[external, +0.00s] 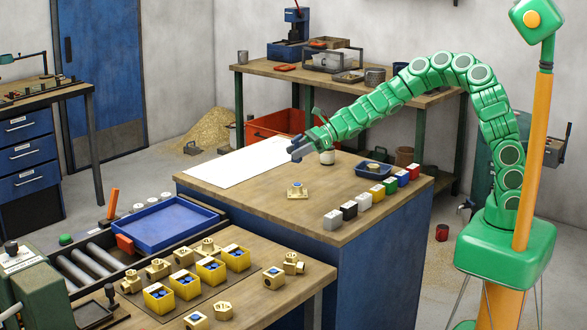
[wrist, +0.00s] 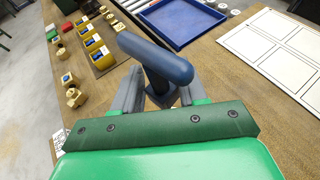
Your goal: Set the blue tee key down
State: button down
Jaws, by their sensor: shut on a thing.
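The blue tee key (wrist: 155,58) is in my gripper (wrist: 160,92). In the wrist view its rounded crossbar lies across the top of the jaws, and its stem goes down between the two grey fingers. The lower end of the stem is hidden. In the external view my gripper (external: 302,150) is above the wooden bench (external: 235,196), near the right edge of the white sheet (external: 238,161). The key is too small there to tell clearly from the fingers.
A row of coloured blocks (external: 362,203) lines the bench's right side, with a small dark-blue tray (external: 374,170) behind. A blue tray (external: 163,228) and several brass fittings (external: 210,272) are at the front left.

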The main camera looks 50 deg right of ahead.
jog(key=shift+s+d+r, duration=0.15)
jog(key=shift+s+d, duration=0.05)
jog(key=shift+d, duration=0.25)
jog(key=s+d+n+g+y, duration=0.1)
jog(key=s+d+n+g, duration=0.1)
jog(key=s+d, duration=0.45)
jog(key=s+d+n+g, duration=0.2)
jog(key=s+d+g, duration=0.1)
jog(key=s, duration=0.7)
jog(key=s+d+n+g+y, duration=0.1)
jog(key=s+d+n+g, duration=0.1)
jog(key=s+d, duration=0.5)
jog(key=w+a+f, duration=0.2)
jog(key=w+f, duration=0.1)
jog(key=w+a+f, duration=0.2)
jog(key=w+f, duration=0.1)
jog(key=w+a+f, duration=0.3)
jog(key=w, duration=0.1)
jog(key=shift+w+f, duration=0.1)
jog(key=shift+w+a+f, duration=0.2)
jog(key=shift+w+f, duration=0.2)
jog(key=shift+f, duration=1.65)
jog(key=shift+f, duration=0.1)
